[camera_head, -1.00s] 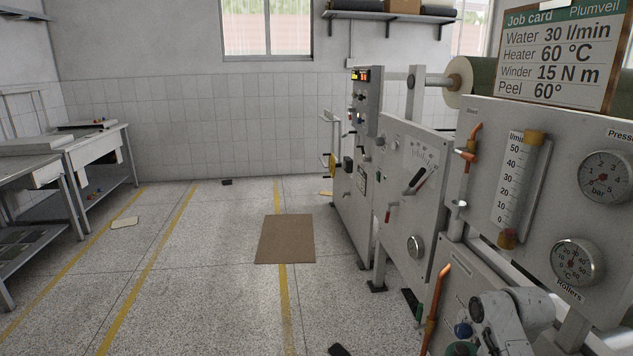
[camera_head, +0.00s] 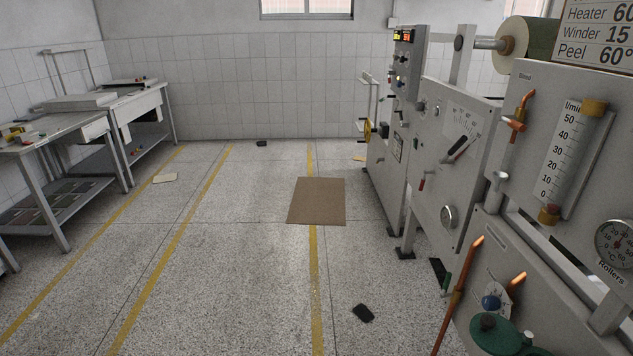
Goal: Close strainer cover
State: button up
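A green round part with a dark knob, which looks like the strainer cover (camera_head: 508,341), shows at the lower right, low on the machine front. The bottom edge of the picture cuts it off, and I cannot tell whether it is open or closed. My gripper is not in view.
The grey machine panels (camera_head: 455,160) with gauges, flow tube (camera_head: 569,150) and copper pipes line the right side. A brown mat (camera_head: 316,201) and a small dark object (camera_head: 363,313) lie on the floor. Benches (camera_head: 70,135) stand at left. The middle floor is mostly clear.

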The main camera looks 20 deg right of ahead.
aim_at(495, 334)
jog(key=i, duration=0.95)
